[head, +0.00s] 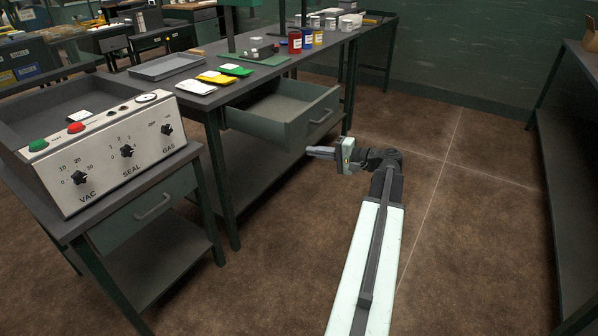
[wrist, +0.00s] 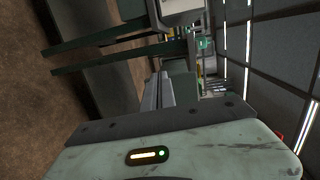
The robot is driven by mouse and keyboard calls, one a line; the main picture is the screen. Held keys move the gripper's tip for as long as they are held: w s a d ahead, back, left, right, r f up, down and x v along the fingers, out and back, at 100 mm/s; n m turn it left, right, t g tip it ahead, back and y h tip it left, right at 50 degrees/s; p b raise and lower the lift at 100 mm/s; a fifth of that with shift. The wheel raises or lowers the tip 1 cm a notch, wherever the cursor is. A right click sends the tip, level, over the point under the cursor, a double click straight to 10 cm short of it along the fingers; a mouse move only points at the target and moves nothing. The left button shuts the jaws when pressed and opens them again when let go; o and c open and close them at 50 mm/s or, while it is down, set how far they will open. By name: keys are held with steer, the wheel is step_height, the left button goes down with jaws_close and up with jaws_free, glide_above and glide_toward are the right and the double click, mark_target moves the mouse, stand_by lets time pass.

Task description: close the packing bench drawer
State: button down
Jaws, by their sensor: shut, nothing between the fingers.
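The packing bench (head: 190,97) is a dark bench with a green frame, at the upper middle of the head view. Its drawer (head: 322,117) is grey-green, pulled well out, with an empty-looking inside and a bar handle on its front. My gripper (head: 309,152) is shut and empty. It points left, just below the drawer's front in the picture, and looks apart from it. In the wrist view the scene lies sideways; my gripper's fingers (wrist: 157,88) are together there, and I cannot clearly make out the drawer.
A control box (head: 105,155) with knobs and buttons stands on a nearer bench at left, whose own drawer (head: 150,207) is shut. Pouches (head: 225,75), a tray (head: 167,66) and jars (head: 306,40) are on the packing bench. Bare floor (head: 470,200) lies to the right, before another bench (head: 575,140).

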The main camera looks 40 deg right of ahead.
steer(key=s+d+m+t+h+b, duration=0.1)
steer(key=s+d+t+b, duration=0.1)
steer(key=s+d, duration=0.35)
glide_toward(292, 137)
steer(key=x, duration=0.6)
steer(key=shift+w+p, duration=0.3)
steer(key=shift+w, duration=0.1)
steer(key=shift+a, duration=0.15)
